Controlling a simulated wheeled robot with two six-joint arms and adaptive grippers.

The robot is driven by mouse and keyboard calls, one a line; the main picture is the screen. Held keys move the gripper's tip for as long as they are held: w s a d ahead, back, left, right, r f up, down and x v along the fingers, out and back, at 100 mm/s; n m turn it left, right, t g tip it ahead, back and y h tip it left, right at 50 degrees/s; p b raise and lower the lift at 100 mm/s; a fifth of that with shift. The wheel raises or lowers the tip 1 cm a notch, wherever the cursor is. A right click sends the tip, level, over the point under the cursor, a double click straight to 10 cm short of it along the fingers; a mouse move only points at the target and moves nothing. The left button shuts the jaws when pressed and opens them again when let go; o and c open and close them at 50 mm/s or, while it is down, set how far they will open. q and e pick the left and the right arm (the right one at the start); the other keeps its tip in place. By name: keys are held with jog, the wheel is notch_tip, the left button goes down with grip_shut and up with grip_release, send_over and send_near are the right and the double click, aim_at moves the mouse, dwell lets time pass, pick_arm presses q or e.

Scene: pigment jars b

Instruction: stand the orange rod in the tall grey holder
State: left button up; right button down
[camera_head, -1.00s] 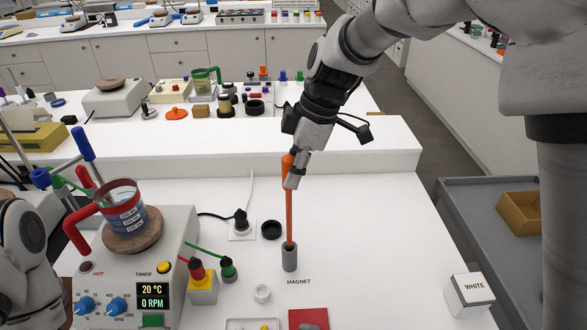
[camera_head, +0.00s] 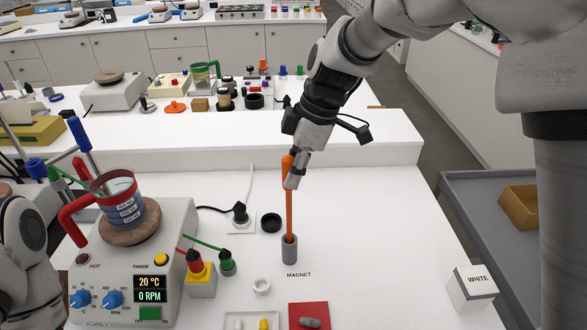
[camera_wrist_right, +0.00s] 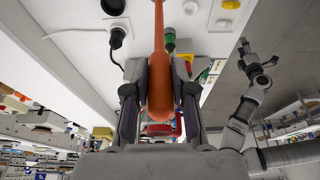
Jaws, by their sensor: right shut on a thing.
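My right gripper (camera_head: 293,176) is shut on the orange rod (camera_head: 289,212) near its thick upper end. The rod stands close to upright. Its lower end is at the mouth of the tall grey holder (camera_head: 289,252) and appears to be inside it; how deep it reaches is hidden. In the right wrist view the rod's thick orange end (camera_wrist_right: 160,92) sits between the two fingers. Part of my left arm (camera_head: 20,240) shows at the left edge of the head view. Its gripper (camera_wrist_right: 243,46) seems to show small in the wrist view, its fingers unclear.
A hotplate (camera_head: 140,250) with a red-handled beaker (camera_head: 122,205) stands left of the holder. A black ring (camera_head: 271,223), a white ring (camera_head: 261,285), a red mat (camera_head: 308,310) and a white box (camera_head: 472,288) surround the holder. The table to its right is mostly clear.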

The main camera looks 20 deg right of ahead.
jog(key=shift+f+b, duration=2)
jog(key=shift+f, duration=0.7)
jog(key=c, duration=0.9)
grip_release()
jog(key=shift+r, duration=0.15)
jog(key=v, duration=1.1)
jog(key=shift+d+r, duration=0.2)
jog(key=shift+r, duration=0.15)
